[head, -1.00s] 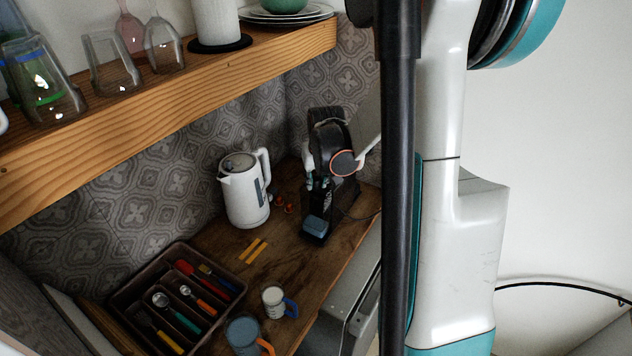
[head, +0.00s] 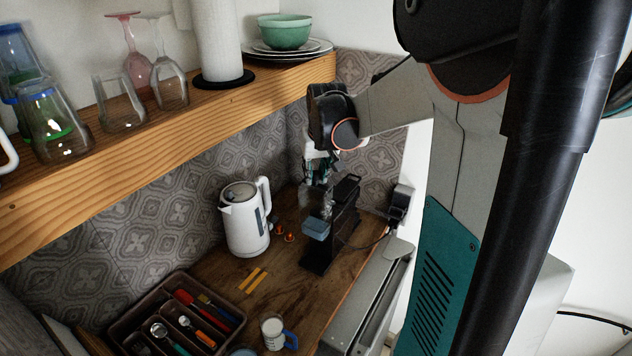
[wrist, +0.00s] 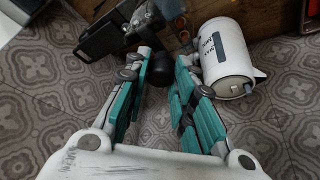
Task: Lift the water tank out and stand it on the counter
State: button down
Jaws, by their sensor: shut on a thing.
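The water tank (head: 316,228) has clear upper walls and a blue lower part. It hangs below my gripper (head: 320,178) at the left front of the black coffee machine (head: 343,222), its bottom above the machine's base. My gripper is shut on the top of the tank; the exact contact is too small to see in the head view. In the wrist view, my gripper (wrist: 168,62) has its teal-padded fingers on either side of a dark rounded piece, and the tank body is hard to make out.
A white kettle (head: 244,222) stands left of the machine. Two orange sticks (head: 253,280), a cutlery tray (head: 135,318) and a mug (head: 273,332) are nearer on the counter (head: 290,300). A wooden shelf (head: 200,135) with glasses overhangs the left.

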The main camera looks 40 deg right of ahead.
notch_tip(320, 180, up, 14)
jog(key=p, duration=0.1)
jog(key=shift+f, duration=0.25)
dwell(0.5)
jog(key=shift+f, duration=0.1)
